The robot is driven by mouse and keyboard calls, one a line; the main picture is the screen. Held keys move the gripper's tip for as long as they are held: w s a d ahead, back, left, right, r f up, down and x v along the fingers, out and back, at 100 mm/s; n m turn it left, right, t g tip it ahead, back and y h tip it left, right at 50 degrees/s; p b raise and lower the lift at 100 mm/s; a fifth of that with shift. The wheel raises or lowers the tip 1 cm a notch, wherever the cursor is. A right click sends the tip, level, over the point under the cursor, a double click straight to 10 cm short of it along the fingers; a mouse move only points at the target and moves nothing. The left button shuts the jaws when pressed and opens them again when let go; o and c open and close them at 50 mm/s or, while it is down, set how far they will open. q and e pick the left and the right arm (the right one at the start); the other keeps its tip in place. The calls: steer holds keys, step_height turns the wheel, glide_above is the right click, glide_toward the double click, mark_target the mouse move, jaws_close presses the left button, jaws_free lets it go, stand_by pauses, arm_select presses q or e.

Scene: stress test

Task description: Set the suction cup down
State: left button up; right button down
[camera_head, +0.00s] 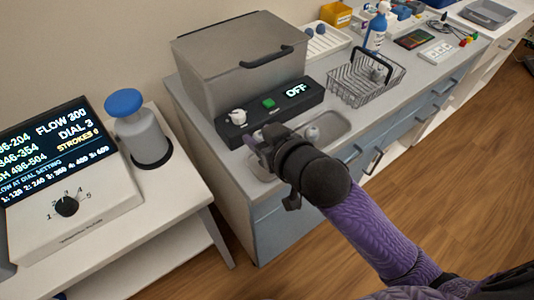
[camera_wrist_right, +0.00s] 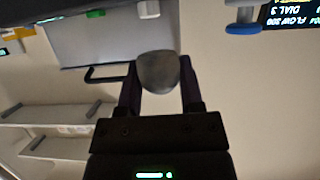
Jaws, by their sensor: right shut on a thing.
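My right gripper (camera_head: 262,142) reaches in from the lower right, above the front edge of the counter by the control box. In the wrist view my right gripper (camera_wrist_right: 160,88) is shut on a grey, rounded suction cup (camera_wrist_right: 158,70) held between its two fingers. In the head view the gripper and wrist hide most of what is held. A small grey rounded thing (camera_head: 312,132) shows just right of the wrist, over a shallow grey tray (camera_head: 343,126); I cannot tell whether it rests there. My left gripper is not in view.
A black control box (camera_head: 300,92) reading OFF stands before a large grey lidded box (camera_head: 235,65). A wire basket (camera_head: 368,82) is to the right. A white rack (camera_head: 325,42) with rounded items is behind. A blue-topped canister (camera_head: 138,130) and display unit (camera_head: 75,180) stand left.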

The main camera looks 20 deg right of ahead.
steer(key=shift+w+d+f+n+g+y, duration=0.15)
steer(key=shift+w+d+n+g+y, duration=0.3)
steer(key=shift+n+y, duration=0.3)
steer(key=shift+w+d+r+n+g+y, duration=0.25)
steer(key=shift+w+d+r+n+y, duration=0.2)
steer(key=shift+w+d+n+y, duration=0.15)
steer(key=shift+s, duration=0.1)
step_height(320, 180, down, 6)
steer(key=b, duration=0.3)
steer(key=shift+f, duration=0.15)
step_height(320, 180, down, 3)
steer(key=shift+r+b, duration=0.1)
steer(key=shift+b, duration=0.4)
steer(key=shift+f, duration=0.3)
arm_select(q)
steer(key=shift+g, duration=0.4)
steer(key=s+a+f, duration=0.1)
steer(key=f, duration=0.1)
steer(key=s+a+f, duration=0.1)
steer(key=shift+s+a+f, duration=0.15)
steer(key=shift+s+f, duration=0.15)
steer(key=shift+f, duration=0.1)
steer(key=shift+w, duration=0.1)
